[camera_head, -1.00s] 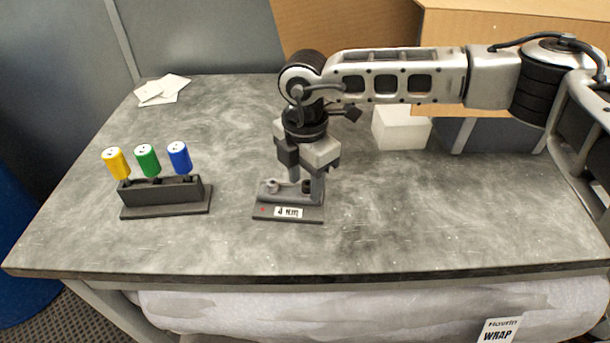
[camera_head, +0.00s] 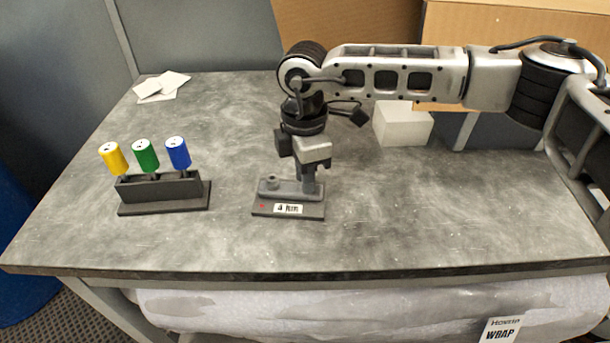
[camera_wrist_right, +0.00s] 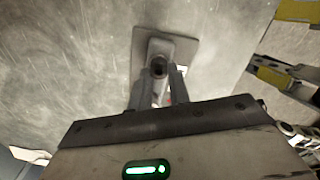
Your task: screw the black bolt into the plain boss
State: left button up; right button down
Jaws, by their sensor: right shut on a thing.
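A dark base plate (camera_head: 288,210) with a "4 mm" label stands near the middle of the table. Its left boss (camera_head: 270,183) is grey, with a red dot on the plate in front of it. My right gripper (camera_head: 309,184) points down over the right end of the plate, where the plain boss is; its fingers largely hide that boss in the head view. It is shut on the black bolt, which shows as a dark round shape (camera_wrist_right: 158,68) between the fingertips in the right wrist view. I cannot tell how deep the bolt sits. My left gripper is out of view.
A black rack (camera_head: 163,192) with yellow, green and blue handled drivers stands to the left. White cards (camera_head: 160,87) lie at the back left. A white block (camera_head: 402,126) stands behind my right arm. The table's front right is clear.

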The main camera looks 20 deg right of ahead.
jog(key=shift+m, duration=0.3)
jog(key=shift+f+m+b, duration=0.1)
jog(key=shift+m+b, duration=0.25)
jog(key=shift+m, duration=0.85)
jog(key=shift+w+m, duration=0.1)
jog(key=shift+m, duration=0.9)
